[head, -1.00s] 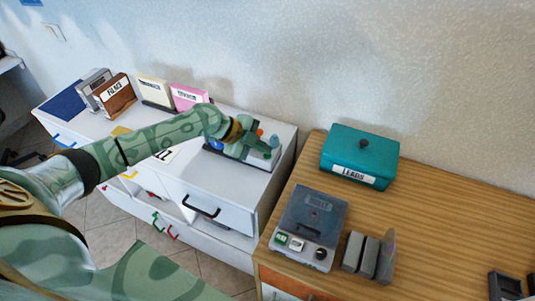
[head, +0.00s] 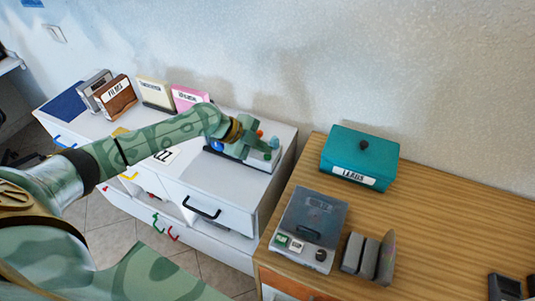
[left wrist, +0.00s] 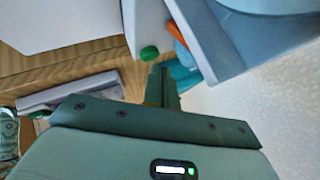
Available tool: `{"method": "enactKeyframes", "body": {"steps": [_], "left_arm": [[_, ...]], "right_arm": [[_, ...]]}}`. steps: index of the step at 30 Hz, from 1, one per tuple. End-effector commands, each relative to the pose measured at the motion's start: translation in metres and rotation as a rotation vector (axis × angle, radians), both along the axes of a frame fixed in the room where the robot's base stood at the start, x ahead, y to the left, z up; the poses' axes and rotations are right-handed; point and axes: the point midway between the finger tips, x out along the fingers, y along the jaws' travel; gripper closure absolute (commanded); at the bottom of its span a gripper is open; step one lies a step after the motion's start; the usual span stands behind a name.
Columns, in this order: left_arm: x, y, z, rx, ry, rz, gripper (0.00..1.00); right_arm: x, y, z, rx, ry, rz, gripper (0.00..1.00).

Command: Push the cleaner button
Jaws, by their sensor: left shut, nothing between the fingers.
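A low device (head: 213,151), which looks like the cleaner, sits on top of the white drawer cabinet. A green button (head: 275,142) and an orange part (head: 260,133) show at its right end. My left gripper (head: 266,150) is over that end, covering much of the device. In the left wrist view, the fingers (left wrist: 160,70) are shut and empty. Their tips point close to the round green button (left wrist: 149,53); I cannot tell whether they touch it. The orange part (left wrist: 177,32) is just right of the button. My right gripper is out of view.
On the wooden table to the right stand a teal LEADS box (head: 359,156), a grey device with buttons (head: 307,228) and a rack with a disc (head: 386,257). Behind my left arm, a brown FILMS holder (head: 116,96), a cream holder (head: 155,93) and a pink holder (head: 189,97) stand on the cabinet.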

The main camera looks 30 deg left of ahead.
Motion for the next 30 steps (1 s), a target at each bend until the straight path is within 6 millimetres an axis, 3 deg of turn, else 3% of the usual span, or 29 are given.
{"method": "enactKeyframes", "body": {"steps": [14, 30], "left_arm": [[0.0, 0.0, 0.008, 0.0, -0.001, 0.001, 1.0], [0.0, 0.0, 0.057, -0.001, -0.002, 0.0, 1.0]], "right_arm": [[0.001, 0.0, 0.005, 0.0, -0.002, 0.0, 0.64], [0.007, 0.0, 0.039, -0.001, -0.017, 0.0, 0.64]]}}
